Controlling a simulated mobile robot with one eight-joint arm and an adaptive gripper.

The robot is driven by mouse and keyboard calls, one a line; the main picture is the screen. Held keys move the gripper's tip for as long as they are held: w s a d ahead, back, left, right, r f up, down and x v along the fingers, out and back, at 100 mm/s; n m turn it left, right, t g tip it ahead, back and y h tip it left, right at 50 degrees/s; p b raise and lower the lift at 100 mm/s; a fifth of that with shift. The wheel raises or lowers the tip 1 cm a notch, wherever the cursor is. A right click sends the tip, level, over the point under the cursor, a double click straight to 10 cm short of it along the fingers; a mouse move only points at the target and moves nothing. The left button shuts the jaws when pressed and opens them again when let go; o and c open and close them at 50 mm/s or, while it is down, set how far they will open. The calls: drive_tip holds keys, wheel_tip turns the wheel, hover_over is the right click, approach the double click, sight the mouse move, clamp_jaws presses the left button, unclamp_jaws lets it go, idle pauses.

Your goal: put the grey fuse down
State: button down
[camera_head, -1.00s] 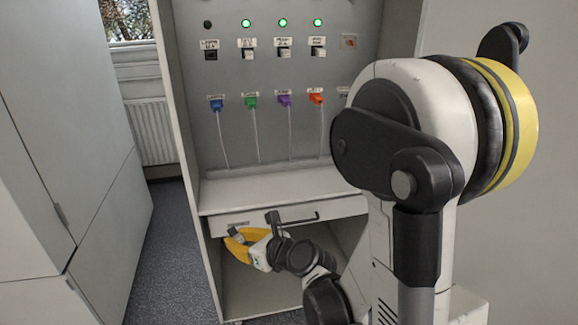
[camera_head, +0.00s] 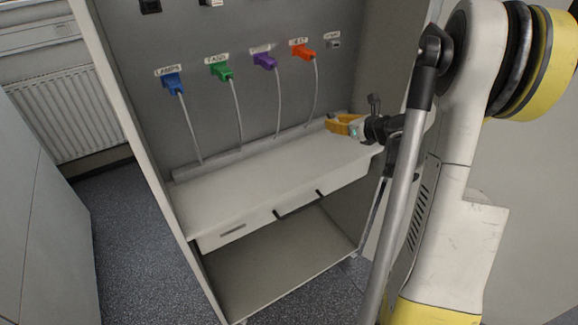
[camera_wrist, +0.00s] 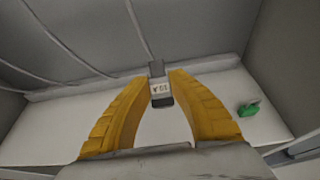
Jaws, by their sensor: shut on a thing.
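My gripper (camera_head: 336,124) has yellow fingers and is over the right part of the white shelf (camera_head: 250,177) in the head view. In the wrist view my gripper (camera_wrist: 162,74) is shut on the grey fuse (camera_wrist: 160,89), which has a white label and a dark end. The fuse is between the fingertips, with the shelf behind it. I cannot tell whether it touches the shelf. In the head view I cannot make out the fuse.
A small green object (camera_wrist: 248,107) lies on the shelf to the right in the wrist view. Blue (camera_head: 172,83), green (camera_head: 221,71), purple (camera_head: 265,60) and orange (camera_head: 303,52) plugs with cables are on the panel. The shelf's left part is clear. A drawer (camera_head: 235,230) is below.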

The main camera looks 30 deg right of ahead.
drive_tip(key=d, duration=0.2)
drive_tip(key=b, duration=0.5)
hover_over(304, 160)
wheel_tip(304, 160, down, 7)
drive_tip(key=shift+d+r, duration=0.1)
drive_tip(key=shift+d, duration=0.05)
wheel_tip(304, 160, down, 4)
drive_tip(key=shift+f+b, duration=0.1)
drive_tip(key=shift+b, duration=1)
drive_tip(key=c, duration=1.3)
unclamp_jaws()
